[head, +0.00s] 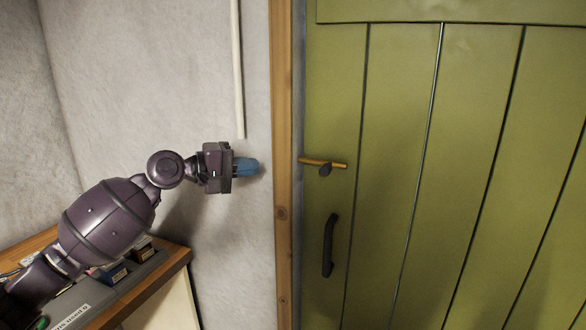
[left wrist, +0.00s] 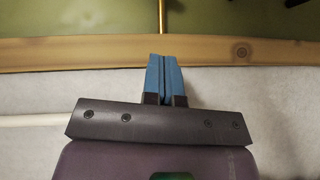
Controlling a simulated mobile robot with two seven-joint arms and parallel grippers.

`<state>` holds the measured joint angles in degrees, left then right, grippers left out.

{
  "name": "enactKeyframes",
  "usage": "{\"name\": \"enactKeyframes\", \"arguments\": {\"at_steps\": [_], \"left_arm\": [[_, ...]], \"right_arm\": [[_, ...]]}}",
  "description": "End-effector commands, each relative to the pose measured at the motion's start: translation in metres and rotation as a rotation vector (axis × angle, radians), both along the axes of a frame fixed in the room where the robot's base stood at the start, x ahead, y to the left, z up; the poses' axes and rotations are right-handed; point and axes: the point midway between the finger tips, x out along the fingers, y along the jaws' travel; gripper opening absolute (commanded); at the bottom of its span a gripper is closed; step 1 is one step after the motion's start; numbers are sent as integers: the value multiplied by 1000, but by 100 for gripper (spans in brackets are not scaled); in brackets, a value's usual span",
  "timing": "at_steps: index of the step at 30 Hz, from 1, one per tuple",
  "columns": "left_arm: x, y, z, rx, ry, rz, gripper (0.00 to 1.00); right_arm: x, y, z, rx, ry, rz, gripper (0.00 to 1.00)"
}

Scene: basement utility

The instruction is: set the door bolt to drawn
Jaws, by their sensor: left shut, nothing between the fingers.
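The door bolt (head: 336,165) is a thin brass bar with a dark knob on the green door (head: 400,200), near its left edge. Its left end reaches the door's edge, beside the wooden frame. In the left wrist view the brass bar (left wrist: 162,16) shows at the top, beyond the frame. My left gripper (head: 256,168) is in front of the grey wall, left of the frame and about level with the bolt. Its blue fingers (left wrist: 164,78) are shut together and empty, apart from the bolt. My right gripper is out of view.
The wooden door frame (head: 283,213) stands between my left gripper and the bolt in the picture. A dark pull handle (head: 329,245) is below the bolt. A white pipe (head: 238,70) runs down the wall. A wood-edged bench (head: 180,258) with small items is at lower left.

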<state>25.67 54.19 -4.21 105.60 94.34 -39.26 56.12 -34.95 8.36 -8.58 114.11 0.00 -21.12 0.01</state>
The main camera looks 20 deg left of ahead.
Motion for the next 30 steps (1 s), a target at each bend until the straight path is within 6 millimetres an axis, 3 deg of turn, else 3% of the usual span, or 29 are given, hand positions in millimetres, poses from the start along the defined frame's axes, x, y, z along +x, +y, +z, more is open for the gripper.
{"name": "enactKeyframes", "arguments": {"at_steps": [19,30], "left_arm": [[70,-70,-9,-1,-1,-1,0],[69,-106,-16,1,-2,1,0]], "right_arm": [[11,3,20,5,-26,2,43],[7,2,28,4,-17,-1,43]]}}
